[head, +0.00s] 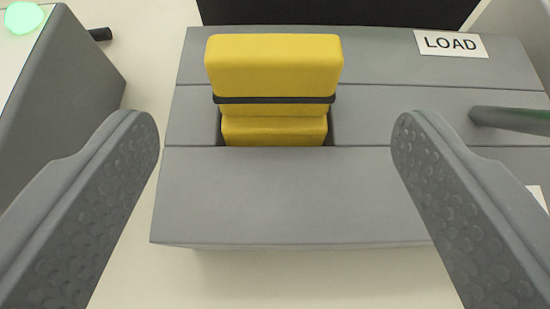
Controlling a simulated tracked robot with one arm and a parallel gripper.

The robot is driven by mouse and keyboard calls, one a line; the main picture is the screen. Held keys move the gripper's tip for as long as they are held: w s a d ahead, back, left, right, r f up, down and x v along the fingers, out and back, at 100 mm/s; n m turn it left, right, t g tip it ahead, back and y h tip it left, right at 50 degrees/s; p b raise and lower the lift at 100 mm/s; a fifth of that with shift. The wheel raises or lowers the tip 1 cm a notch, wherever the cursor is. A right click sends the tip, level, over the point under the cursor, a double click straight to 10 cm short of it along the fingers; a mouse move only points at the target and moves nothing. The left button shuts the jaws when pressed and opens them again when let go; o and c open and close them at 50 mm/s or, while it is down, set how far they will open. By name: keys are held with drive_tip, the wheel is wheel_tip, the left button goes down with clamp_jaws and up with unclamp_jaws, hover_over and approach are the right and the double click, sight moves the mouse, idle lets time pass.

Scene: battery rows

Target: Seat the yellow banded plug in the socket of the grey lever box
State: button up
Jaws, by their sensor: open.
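The yellow plug (273,68) with a dark band stands upright in the socket (225,128) of the grey lever box (290,195). Its lower part is inside the socket opening; how deep it sits cannot be told. The box carries a white LOAD label (450,43) at its top right, and a dark lever (510,120) sticks out at its right. My gripper (275,130) is open, with one finger on each side of the plug, nearer the camera and apart from it. Nothing is between the fingers' pads.
Another grey box (65,85) stands at the left, with a glowing green lamp (24,17) and a short black peg (100,34). A black panel (340,10) is behind the lever box. The pale surface (290,280) in front is clear.

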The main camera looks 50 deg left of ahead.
drive_tip(key=v, duration=0.5)
drive_tip(key=shift+d+r, duration=0.1)
drive_tip(key=w+d+r+m+t+h, duration=0.2)
drive_tip(key=w+d+r+t+h, duration=0.15)
drive_tip(key=d+r, duration=0.7)
drive_tip(key=w+d+r+m+t+h, duration=0.2)
drive_tip(key=w+d+r, duration=0.4)
drive_tip(key=r, duration=0.7)
drive_tip(key=s+d+r+m+h, duration=0.1)
drive_tip(key=s+d+r, duration=0.3)
drive_tip(key=r, duration=0.5)
drive_tip(key=s+d+r+m+t+h, duration=0.1)
drive_tip(key=s+d+r+m, duration=0.2)
drive_tip(key=s+d+r, duration=0.2)
drive_tip(key=s+d+r+m+t+h, duration=0.1)
drive_tip(key=s+d+r, duration=0.3)
drive_tip(key=s+r, duration=0.4)
wheel_tip(320, 180, up, 6)
drive_tip(key=shift+d+r+m+h, duration=0.1)
drive_tip(key=shift+d+m+h, duration=0.25)
drive_tip(key=shift+m, duration=0.05)
